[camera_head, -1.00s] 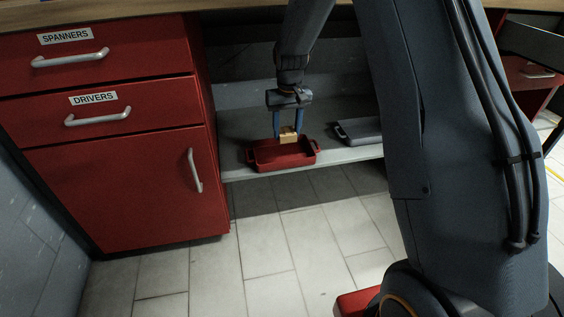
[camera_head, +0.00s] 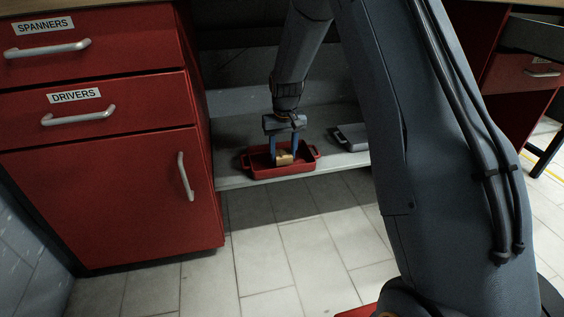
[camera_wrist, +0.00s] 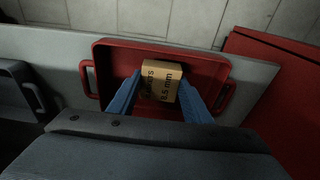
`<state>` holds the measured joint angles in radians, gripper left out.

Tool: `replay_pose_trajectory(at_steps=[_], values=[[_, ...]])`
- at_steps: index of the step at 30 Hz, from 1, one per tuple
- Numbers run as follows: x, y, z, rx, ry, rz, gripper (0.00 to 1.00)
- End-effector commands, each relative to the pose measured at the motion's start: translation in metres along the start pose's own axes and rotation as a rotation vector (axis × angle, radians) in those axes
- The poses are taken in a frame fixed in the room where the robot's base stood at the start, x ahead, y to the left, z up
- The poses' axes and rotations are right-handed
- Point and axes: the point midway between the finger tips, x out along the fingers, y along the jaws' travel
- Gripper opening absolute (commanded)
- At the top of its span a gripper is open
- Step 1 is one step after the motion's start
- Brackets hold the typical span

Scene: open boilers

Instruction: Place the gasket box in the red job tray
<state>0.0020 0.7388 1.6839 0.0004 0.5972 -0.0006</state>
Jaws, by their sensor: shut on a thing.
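The red job tray (camera_head: 262,174) is a shallow red tray with a handle at each end, on the grey lower shelf. The box is within the tray's outline in both views. I cannot tell whether it touches the tray floor. In the wrist view the tray (camera_wrist: 110,60) surrounds the box and fingertips (camera_wrist: 161,92).
A grey tray (camera_head: 352,138) stands on the shelf (camera_head: 232,182) right of the red tray. A red cabinet (camera_head: 120,200) with drawers is at the left. The tiled floor (camera_head: 270,250) in front is clear.

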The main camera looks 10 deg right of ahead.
Motion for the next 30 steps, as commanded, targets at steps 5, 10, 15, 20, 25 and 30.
replay_pose_trajectory(at_steps=[5, 10, 15, 20, 25, 30], values=[[0.028, -0.001, 0.003, -0.001, -0.002, 0.000, 0.18], [0.027, -0.001, 0.003, -0.002, 0.000, 0.000, 0.18], [0.028, -0.002, 0.004, -0.002, 0.000, 0.000, 0.18], [0.029, -0.002, 0.003, -0.002, 0.000, 0.000, 0.63], [0.029, -0.002, 0.004, -0.002, 0.000, 0.000, 0.63], [0.028, -0.002, 0.003, -0.002, 0.000, 0.000, 0.63]])
